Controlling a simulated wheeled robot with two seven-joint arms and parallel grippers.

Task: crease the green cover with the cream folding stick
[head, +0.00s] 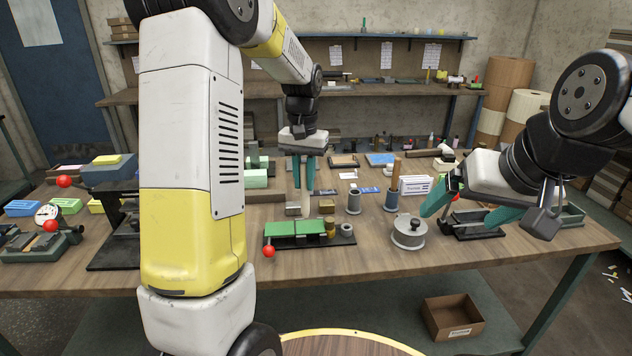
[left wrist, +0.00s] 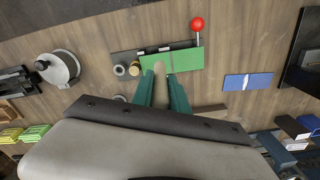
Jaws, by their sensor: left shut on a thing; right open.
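The green cover (head: 283,229) lies on a dark base near the table's front, left of centre. It also shows in the left wrist view (left wrist: 186,59), with a thin line across it. My left gripper (head: 304,182) is shut on the cream folding stick (head: 305,203), which points down at the cover's far side. In the left wrist view the rounded stick tip (left wrist: 160,67) overlaps the cover's edge; I cannot tell whether it touches. My right gripper (head: 458,216) is open and empty at the right, above the table.
A red ball-topped lever (head: 269,251) stands at the base's front left corner. Small brass and grey cylinders stand at its right end. A grey lidded pot (head: 408,232) stands near my right gripper. Dark stands fill the left. Bare table (head: 330,265) lies in front.

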